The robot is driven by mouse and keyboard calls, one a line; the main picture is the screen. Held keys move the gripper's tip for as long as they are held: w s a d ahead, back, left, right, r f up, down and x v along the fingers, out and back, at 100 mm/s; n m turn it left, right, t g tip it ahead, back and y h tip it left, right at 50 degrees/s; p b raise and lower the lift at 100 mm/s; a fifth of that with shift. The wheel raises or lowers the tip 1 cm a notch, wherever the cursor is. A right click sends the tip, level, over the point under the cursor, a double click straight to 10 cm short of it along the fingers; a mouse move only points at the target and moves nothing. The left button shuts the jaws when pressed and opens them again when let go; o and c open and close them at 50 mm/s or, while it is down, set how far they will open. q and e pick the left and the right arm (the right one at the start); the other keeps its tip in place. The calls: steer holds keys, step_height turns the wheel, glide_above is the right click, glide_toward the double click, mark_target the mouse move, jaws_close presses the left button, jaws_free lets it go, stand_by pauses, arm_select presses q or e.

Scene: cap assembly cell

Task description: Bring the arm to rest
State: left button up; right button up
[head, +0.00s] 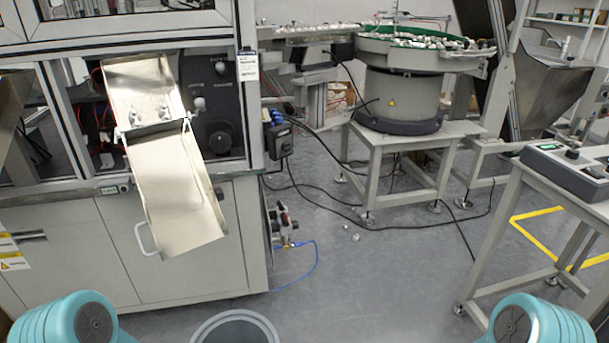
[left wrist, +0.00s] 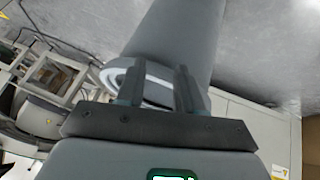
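My left gripper (left wrist: 158,78) shows in the left wrist view with its two short fingers apart. I see nothing held between them. A large grey cylinder with a pale ring at its end lies behind the fingers; I cannot tell whether they touch it. In the head view only teal parts of my two arms show, at the lower left and lower right corners. Neither gripper shows in the head view, and my right gripper is in no view.
A machine cabinet (head: 70,245) with a tilted metal chute (head: 182,195) stands at left. A bowl feeder (head: 400,95) stands on a stand at the back. A control box (head: 570,172) is on a table at right. Cables and small pieces lie on the floor (head: 370,285), otherwise clear mid-view.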

arm_select(q)
steer(key=s+d+f+g+h, duration=0.2)
steer(key=s+d+f+g, duration=0.15)
steer(key=s+g, duration=0.45)
step_height(320, 180, up, 22)
steer(key=s+d+t+p, duration=0.1)
steer(key=s+p, duration=0.2)
steer(key=p, duration=1.9)
steer(key=shift+r+m+t, duration=0.25)
steer(key=shift+m+t, duration=0.05)
steer(key=shift+t, duration=0.1)
steer(key=shift+a, duration=0.1)
